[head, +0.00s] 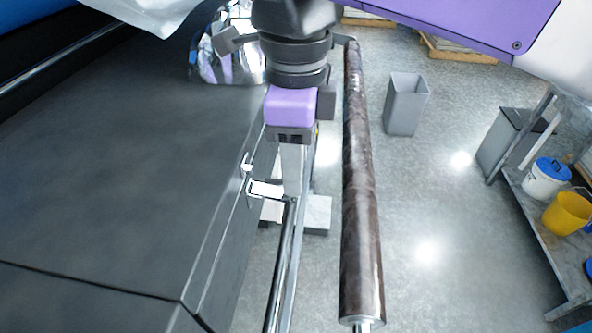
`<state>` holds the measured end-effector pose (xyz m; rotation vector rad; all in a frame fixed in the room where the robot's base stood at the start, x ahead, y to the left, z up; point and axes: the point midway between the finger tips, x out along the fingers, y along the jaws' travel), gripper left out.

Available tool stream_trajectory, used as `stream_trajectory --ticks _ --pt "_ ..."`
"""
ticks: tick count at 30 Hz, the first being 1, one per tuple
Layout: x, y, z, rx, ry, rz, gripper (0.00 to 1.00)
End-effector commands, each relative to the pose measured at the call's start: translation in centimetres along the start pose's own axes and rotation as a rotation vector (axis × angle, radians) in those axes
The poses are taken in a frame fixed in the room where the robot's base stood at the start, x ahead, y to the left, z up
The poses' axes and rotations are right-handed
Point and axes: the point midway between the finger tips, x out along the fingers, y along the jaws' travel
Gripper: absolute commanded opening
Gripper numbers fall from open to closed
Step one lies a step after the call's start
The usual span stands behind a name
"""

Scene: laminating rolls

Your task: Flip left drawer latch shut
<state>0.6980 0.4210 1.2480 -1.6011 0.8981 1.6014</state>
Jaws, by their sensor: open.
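My gripper (290,138) is in the upper middle of the head view, below a black wrist and a purple block. It points down beside the right edge of a long dark grey cabinet (110,170). Its fingertips are hard to make out, but it is open and no object shows in it. A small white hook-like fitting (247,164) sits on the cabinet's edge, with a white bracket (265,189) just below it, left of and under my gripper. I cannot tell which of these is the left drawer latch, or its position. No drawer front is clearly visible.
A long brown roll (361,190) runs close to the right of my gripper. A metal bar (283,255) runs along the cabinet's side. A grey bin (405,104) stands on open floor. A shelf (535,205) with a white bucket (547,178) and yellow bucket (568,213) is far right.

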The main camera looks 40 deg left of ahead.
Motion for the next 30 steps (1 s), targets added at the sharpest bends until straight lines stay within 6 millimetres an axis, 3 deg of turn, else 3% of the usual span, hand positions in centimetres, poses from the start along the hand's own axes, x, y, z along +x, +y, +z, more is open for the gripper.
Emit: stream_trajectory --ticks 7,17,19,24,30 --pt "2.8 0.0 0.0 -0.001 0.000 0.000 0.44" --pt "3.4 0.0 0.1 -0.001 -0.001 -0.001 0.44" --pt "3.4 0.0 0.1 -0.001 -0.001 -0.001 0.36" --pt "3.4 0.0 0.1 -0.001 -0.001 -0.001 0.02" --pt "3.4 0.0 0.0 -0.001 -0.002 0.000 0.00"
